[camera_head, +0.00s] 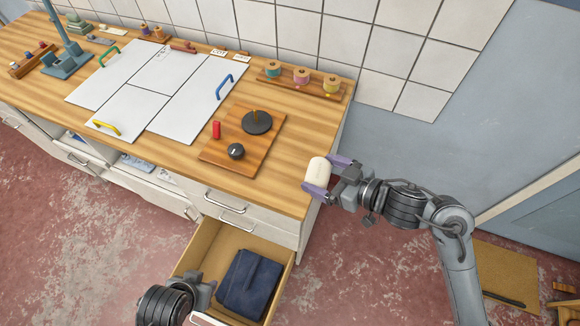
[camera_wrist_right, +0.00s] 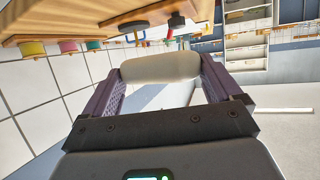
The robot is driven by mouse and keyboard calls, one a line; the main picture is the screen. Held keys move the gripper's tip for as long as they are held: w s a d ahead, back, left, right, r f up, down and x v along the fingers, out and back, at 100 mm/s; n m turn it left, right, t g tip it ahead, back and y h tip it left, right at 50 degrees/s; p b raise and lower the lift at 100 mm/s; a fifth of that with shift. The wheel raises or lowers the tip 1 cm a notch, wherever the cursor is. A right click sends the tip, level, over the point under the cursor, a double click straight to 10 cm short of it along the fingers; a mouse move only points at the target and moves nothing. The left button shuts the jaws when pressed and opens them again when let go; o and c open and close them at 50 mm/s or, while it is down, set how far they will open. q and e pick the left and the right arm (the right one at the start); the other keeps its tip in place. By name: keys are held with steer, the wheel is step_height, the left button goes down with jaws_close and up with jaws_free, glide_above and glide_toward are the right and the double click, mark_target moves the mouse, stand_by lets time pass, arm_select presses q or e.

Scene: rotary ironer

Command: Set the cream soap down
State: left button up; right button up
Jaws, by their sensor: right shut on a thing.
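The cream soap (camera_head: 319,172) is a pale, rounded bar. My right gripper (camera_head: 322,178) is shut on it, with its purple fingers at the bar's two ends. In the head view it shows at the right end of the wooden counter (camera_head: 275,183), overlapping the counter's edge; its height above the counter is hard to tell. In the right wrist view the soap (camera_wrist_right: 160,67) spans between the two fingers. My left gripper (camera_head: 204,293) is low in the head view, by the open drawer; its fingers are not clear enough to tell open from shut.
A wooden board (camera_head: 243,155) with a black disc, black knob and red piece lies near the counter's right end. Thread spools stand on a rack (camera_head: 298,80) behind. White panels (camera_head: 155,88) cover the middle. The open drawer (camera_head: 185,258) holds dark folded cloth (camera_head: 249,283).

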glide_above(294, 170)
step_height(294, 170, down, 7)
steer(key=shift+f+b, duration=0.1)
steer(key=shift+b, duration=0.35)
steer(key=shift+f, duration=0.7)
steer(key=shift+f+p, duration=0.6)
steer(key=shift+f, duration=0.45)
steer(key=shift+f, duration=0.1)
steer(key=shift+f, duration=0.15)
steer(key=o, duration=0.8)
steer(key=shift+c, duration=0.2)
